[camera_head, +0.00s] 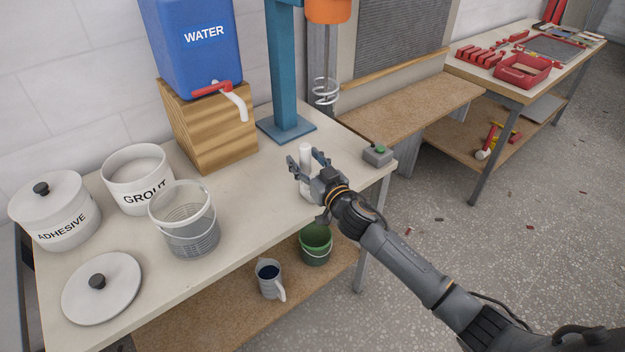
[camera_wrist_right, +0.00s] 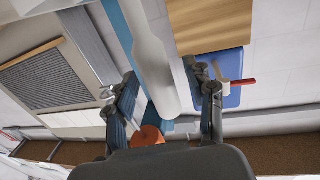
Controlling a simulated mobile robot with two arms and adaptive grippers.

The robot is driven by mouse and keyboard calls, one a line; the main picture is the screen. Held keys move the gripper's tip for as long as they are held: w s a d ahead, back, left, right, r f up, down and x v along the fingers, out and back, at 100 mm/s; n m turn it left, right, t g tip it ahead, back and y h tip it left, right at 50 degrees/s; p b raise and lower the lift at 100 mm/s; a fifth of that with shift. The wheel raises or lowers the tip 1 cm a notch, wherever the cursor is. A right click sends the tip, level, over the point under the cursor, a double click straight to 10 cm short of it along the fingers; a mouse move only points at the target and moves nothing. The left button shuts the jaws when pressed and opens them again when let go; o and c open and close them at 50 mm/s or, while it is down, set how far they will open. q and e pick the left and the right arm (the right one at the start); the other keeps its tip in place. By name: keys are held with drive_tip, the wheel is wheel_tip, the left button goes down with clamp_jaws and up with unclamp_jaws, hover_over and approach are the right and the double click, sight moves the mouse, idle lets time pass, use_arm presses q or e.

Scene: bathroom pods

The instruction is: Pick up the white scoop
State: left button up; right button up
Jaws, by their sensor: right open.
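The white scoop (camera_head: 305,153) is on the worktable (camera_head: 250,190), with its pale, rod-like handle upright near the table's right end. My right gripper (camera_head: 307,165) is open, with one finger on each side of the handle. In the right wrist view, the white scoop (camera_wrist_right: 153,65) runs between the two open fingers of the right gripper (camera_wrist_right: 162,92). I cannot tell whether either finger touches it. The scoop's lower part is largely hidden behind the gripper in the head view. My left gripper is not in view.
A button box (camera_head: 377,155) sits right of the gripper and a blue mixer stand (camera_head: 285,70) behind it. A clear bucket (camera_head: 188,222), grout pot (camera_head: 137,178) and adhesive pot (camera_head: 52,210) stand left. A green bucket (camera_head: 315,245) and jug (camera_head: 270,279) are on the lower shelf.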

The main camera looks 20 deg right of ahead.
drive_tip(key=shift+c, duration=0.4)
clamp_jaws()
drive_tip(key=shift+r, duration=0.1)
